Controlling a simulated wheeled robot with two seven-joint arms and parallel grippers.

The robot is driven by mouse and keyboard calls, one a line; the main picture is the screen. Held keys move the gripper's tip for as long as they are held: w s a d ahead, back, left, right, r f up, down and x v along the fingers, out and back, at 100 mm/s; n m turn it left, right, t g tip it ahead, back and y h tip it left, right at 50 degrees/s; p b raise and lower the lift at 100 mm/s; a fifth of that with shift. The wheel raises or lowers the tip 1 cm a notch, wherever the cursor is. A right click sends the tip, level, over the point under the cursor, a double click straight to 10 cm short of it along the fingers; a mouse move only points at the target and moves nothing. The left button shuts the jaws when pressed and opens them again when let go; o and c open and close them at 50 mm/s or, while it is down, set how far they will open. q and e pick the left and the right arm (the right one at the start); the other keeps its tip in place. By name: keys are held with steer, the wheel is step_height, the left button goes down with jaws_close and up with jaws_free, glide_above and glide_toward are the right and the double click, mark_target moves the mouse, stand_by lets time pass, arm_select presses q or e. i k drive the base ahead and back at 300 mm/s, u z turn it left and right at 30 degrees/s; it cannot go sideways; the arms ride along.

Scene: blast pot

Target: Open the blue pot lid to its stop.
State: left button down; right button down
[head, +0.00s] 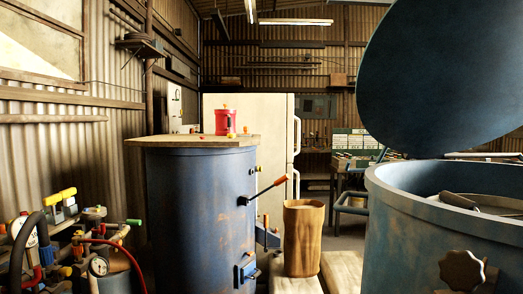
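The blue pot (400,235) stands at the right, cut off by the right and bottom edges. Its round blue lid (440,75) is raised high above the rim, tilted steeply, with its broad face showing. The lid's top and right side run out of view, so its hinge and stop cannot be seen. A dark star-shaped knob (462,270) is on the pot's front. A dark-handled tool (459,201) lies at the pot's open mouth. Neither of my grippers is in view.
A red canister (225,122) is on top. A brown bin (303,238) stands between drum and pot. Gauges and hoses (75,245) crowd the lower left.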

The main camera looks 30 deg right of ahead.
mark_target(436, 80)
steer(key=i, duration=1.8)
steer(key=z, duration=1.55)
steer(key=i, duration=0.25)
steer(key=z, duration=1.55)
